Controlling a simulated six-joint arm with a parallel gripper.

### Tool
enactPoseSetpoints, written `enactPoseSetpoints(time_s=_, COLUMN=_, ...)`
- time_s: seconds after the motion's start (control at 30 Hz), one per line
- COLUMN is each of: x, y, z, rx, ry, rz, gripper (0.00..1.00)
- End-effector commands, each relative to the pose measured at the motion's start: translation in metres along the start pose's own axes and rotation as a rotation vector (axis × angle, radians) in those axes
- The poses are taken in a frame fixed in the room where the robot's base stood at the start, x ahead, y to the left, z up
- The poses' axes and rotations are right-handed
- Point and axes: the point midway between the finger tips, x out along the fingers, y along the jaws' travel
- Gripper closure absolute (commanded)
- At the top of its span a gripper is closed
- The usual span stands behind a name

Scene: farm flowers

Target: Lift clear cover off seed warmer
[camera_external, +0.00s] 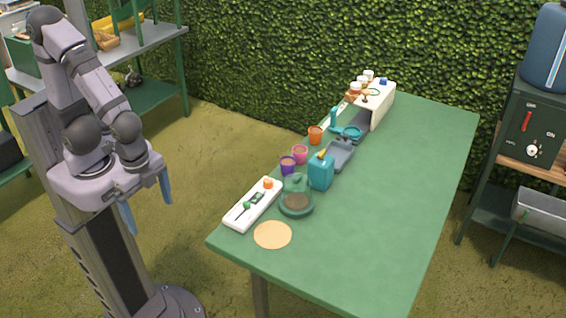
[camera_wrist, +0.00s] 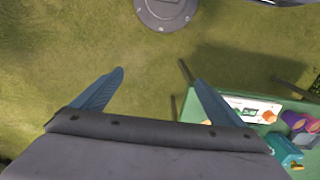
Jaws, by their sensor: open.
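The clear dome cover (camera_external: 297,185) with a small green knob sits on a round dark green seed warmer base (camera_external: 297,208) near the table's left end. Brown matter shows through the cover. My gripper (camera_external: 147,213) is open and empty, pointing down beside the table, well to the left of the cover. In the wrist view its two blue fingers (camera_wrist: 155,92) are spread apart over the grass. I cannot make out the cover in the wrist view.
On the green table (camera_external: 400,190), a white control panel (camera_external: 253,205) and teal jug (camera_external: 321,172) flank the warmer. A round tan mat (camera_external: 273,235) lies in front. Several small pots and a white dispenser (camera_external: 378,103) stand farther back. The table's right side is clear.

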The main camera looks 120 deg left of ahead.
Motion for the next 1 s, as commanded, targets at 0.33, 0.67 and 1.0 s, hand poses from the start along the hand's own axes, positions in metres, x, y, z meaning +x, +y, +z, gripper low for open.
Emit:
enactPoseSetpoints(time_s=0.33, x=0.000, y=-0.002, z=-0.005, rx=-0.009, ry=0.005, rz=0.001, gripper=0.08)
enactPoseSetpoints(time_s=0.67, x=0.005, y=-0.070, z=-0.103, rx=-0.190, ry=0.118, rz=0.000, gripper=0.08)
enactPoseSetpoints(time_s=1.0, x=0.022, y=-0.256, z=-0.199, rx=-0.469, ry=0.302, rz=-0.063, gripper=0.08)
